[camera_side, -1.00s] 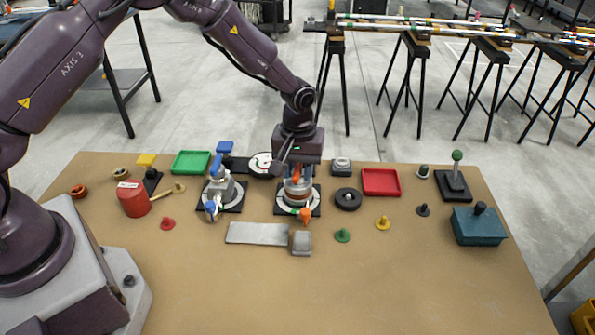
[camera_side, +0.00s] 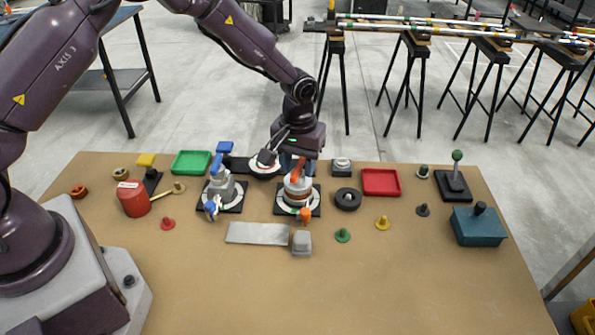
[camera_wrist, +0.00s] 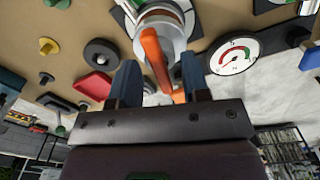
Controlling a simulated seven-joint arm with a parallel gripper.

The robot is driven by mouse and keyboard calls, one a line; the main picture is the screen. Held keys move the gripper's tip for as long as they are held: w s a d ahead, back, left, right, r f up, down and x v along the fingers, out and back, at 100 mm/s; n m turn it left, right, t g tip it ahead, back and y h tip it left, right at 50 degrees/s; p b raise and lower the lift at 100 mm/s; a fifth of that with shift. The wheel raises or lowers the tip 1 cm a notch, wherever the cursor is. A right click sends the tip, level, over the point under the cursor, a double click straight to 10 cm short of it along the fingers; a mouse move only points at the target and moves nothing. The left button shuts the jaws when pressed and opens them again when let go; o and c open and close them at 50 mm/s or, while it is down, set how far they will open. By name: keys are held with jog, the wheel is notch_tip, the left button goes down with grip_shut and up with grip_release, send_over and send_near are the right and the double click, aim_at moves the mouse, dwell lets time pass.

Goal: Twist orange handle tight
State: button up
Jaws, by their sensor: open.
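The orange handle (camera_side: 295,176) sits on top of the right-hand grey valve with an orange-brown band (camera_side: 298,190). In the wrist view, the orange handle (camera_wrist: 152,58) stands long and narrow between the two blue-grey fingers of my gripper (camera_wrist: 160,68). The fingers are open, with a gap on both sides of the handle. In the side view, my gripper (camera_side: 290,163) is tilted just behind and above the valve. Its fingers are partly hidden there, so touch cannot be told. A second orange knob (camera_side: 305,215) is at the valve's front.
A similar valve with blue handles (camera_side: 217,185) stands to the left. A round gauge (camera_side: 264,168) is behind, between them. A black ring (camera_side: 347,199) and red tray (camera_side: 380,182) lie right. A grey flat plate (camera_side: 258,233) lies in front. The front table is clear.

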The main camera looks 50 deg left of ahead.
aim_at(298, 166)
jog(key=shift+r, duration=2.9)
jog(key=s+a+r+m+t, duration=0.2)
jog(key=s+r, duration=0.8)
jog(key=s, duration=0.3)
jog(key=s+a+r+m+t, duration=0.1)
jog(key=s+r+m+t, duration=0.2)
jog(key=s+r, duration=0.8)
jog(key=s, duration=0.2)
jog(key=shift+s+a+t, duration=0.3)
jog(key=shift+s+a, duration=0.1)
